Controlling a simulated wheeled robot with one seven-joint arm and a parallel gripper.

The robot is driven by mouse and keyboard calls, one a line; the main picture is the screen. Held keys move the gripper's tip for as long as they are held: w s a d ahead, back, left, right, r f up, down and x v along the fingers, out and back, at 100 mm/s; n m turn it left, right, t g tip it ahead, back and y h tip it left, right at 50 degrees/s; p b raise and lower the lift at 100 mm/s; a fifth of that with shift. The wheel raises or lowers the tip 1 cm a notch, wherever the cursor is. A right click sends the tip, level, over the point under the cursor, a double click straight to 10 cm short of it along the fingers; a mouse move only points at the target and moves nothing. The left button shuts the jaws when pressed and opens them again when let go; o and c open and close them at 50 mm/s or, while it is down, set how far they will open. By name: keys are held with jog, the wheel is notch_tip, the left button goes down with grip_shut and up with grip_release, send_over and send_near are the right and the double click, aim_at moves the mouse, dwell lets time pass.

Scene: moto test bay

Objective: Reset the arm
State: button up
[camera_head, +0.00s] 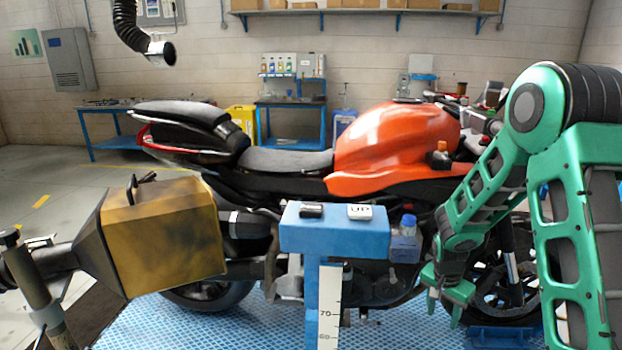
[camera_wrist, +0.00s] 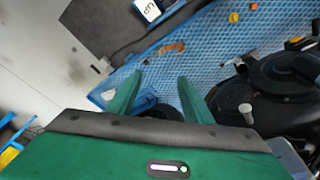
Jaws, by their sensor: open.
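My green arm comes in from the right of the head view and bends down in front of the motorcycle's front wheel. My gripper (camera_head: 445,306) hangs low there, pointing down. In the wrist view my gripper (camera_wrist: 160,80) shows two green fingers spread apart with nothing between them. The blue textured platform (camera_wrist: 205,50) lies beyond the fingertips. The orange motorcycle (camera_head: 395,135) stands upright behind my arm, its front wheel partly hidden by my arm.
A large yellow-brown box-shaped nozzle (camera_head: 165,235) fills the left foreground. Small orange pieces (camera_wrist: 233,17) lie on the platform.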

jog(key=s+d+r+n, duration=0.1)
jog(key=s+d+r, duration=0.2)
jog(key=s+r, duration=0.55)
jog(key=s+d+r+n, duration=0.1)
jog(key=s+d+r, duration=0.2)
jog(key=s+r, duration=0.5)
jog(key=s+a+r+n+y, duration=0.1)
jog(key=s+r, duration=0.2)
jog(key=s, duration=0.5)
jog(key=s+r+g+y, duration=0.1)
jog(key=s+r, duration=0.2)
jog(key=s, duration=0.5)
jog(key=shift+s+a+r+n, duration=0.4)
jog(key=shift+w+f, duration=0.25)
jog(key=shift+w, duration=0.4)
